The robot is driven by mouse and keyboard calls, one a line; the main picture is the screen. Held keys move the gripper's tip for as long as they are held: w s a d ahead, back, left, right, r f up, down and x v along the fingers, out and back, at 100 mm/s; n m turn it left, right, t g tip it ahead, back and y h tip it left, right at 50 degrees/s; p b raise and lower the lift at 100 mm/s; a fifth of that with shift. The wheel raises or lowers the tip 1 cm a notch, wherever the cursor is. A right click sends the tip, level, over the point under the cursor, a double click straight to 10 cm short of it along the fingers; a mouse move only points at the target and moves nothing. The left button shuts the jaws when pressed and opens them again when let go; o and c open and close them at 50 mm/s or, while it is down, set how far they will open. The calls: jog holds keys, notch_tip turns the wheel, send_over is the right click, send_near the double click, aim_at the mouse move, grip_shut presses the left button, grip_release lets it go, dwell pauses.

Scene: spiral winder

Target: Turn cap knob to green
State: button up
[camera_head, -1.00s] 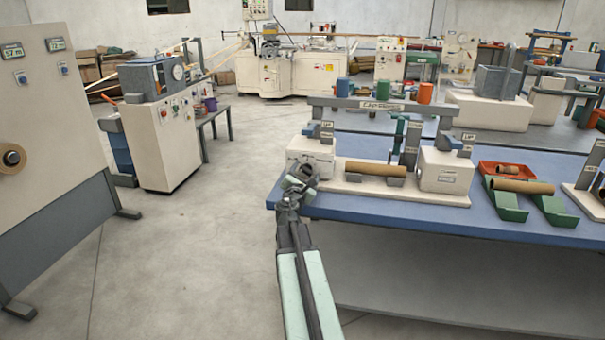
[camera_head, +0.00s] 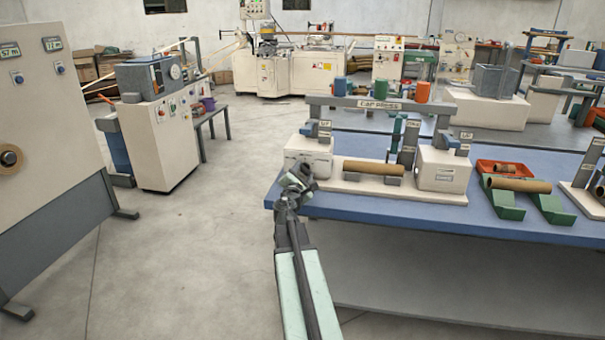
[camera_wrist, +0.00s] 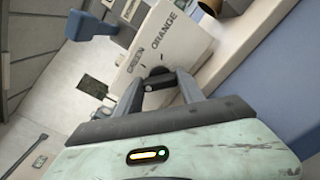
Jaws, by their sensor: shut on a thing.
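The cap press is a white base with boxes at its ends on the blue table. In the wrist view, the left white box (camera_wrist: 185,42) carries the words GREEN and ORANGE on its face. The dark round cap knob (camera_wrist: 158,72) sits below these words. My gripper (camera_wrist: 160,88) is shut on the knob, with one finger on each side. In the head view, my gripper (camera_head: 296,184) is at the front left of the white box (camera_head: 308,158), and the knob is hidden. I cannot tell where the knob points.
The blue table (camera_head: 400,222) reaches to the right. A brown tube (camera_head: 374,168) lies on the press base. The sign bar (camera_head: 375,104) stands above it. Another tube (camera_head: 520,186) rests on green supports at the right. Free floor (camera_head: 190,250) lies to the left.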

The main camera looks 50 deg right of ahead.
jog(key=m, duration=0.4)
jog(key=shift+s+f+m, duration=0.1)
jog(key=shift+m, duration=2.5)
jog(key=o, duration=1.4)
jog(key=shift+c, duration=0.2)
